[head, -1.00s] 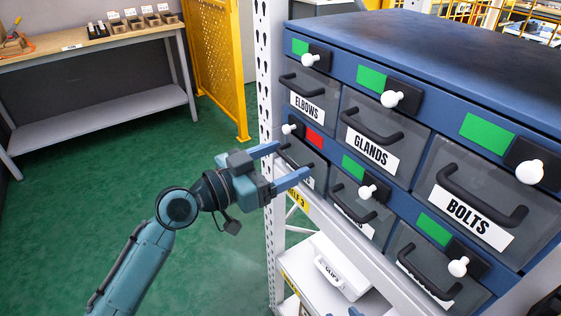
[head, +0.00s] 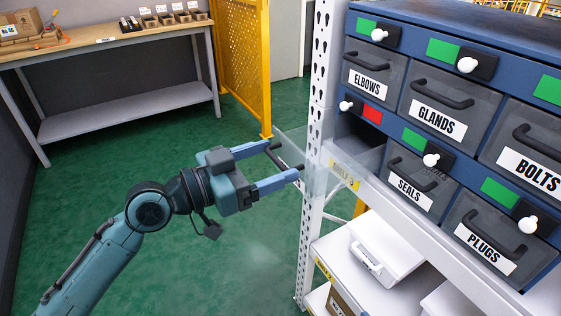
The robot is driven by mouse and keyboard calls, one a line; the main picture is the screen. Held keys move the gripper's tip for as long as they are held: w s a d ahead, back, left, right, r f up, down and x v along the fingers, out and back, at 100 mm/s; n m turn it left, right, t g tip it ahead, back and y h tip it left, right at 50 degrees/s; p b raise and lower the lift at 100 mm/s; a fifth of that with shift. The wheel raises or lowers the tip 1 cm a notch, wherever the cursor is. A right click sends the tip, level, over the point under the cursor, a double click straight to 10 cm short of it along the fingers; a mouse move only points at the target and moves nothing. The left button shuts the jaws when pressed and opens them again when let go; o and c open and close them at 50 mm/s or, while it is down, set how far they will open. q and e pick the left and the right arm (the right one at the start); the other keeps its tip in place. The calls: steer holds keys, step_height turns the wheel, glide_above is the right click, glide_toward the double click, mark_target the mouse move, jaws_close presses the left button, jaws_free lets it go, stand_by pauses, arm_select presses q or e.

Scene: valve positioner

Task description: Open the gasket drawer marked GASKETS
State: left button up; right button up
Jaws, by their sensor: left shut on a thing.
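The blue drawer cabinet (head: 410,43) stands at the right. Its lower-left drawer (head: 362,158), with clear walls, is pulled out to the left, and a dark opening (head: 352,132) shows behind it. I cannot read this drawer's label; no GASKETS marking is legible. Above the opening are a red tile (head: 373,114) and a white knob (head: 346,105). My left gripper (head: 284,159) is shut on the dark handle (head: 277,155) of the pulled-out drawer, with one finger on each side. My right gripper is not in view.
Closed drawers marked ELBOWS (head: 370,83), GLANDS (head: 436,121), SEALS (head: 410,191), PLUGS (head: 484,248) and BOLTS (head: 530,170) have green tiles. A perforated rack post (head: 317,130) stands beside the drawer. White bins (head: 384,250) sit below. Green floor is free at left.

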arm_select(q)
steer(key=shift+v, duration=0.9)
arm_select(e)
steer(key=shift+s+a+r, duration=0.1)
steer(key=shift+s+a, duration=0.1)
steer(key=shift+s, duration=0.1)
arm_select(q)
steer(key=o, duration=1.4)
steer(key=shift+c, duration=0.2)
steer(key=b+v, duration=0.6)
steer(key=v, duration=0.7)
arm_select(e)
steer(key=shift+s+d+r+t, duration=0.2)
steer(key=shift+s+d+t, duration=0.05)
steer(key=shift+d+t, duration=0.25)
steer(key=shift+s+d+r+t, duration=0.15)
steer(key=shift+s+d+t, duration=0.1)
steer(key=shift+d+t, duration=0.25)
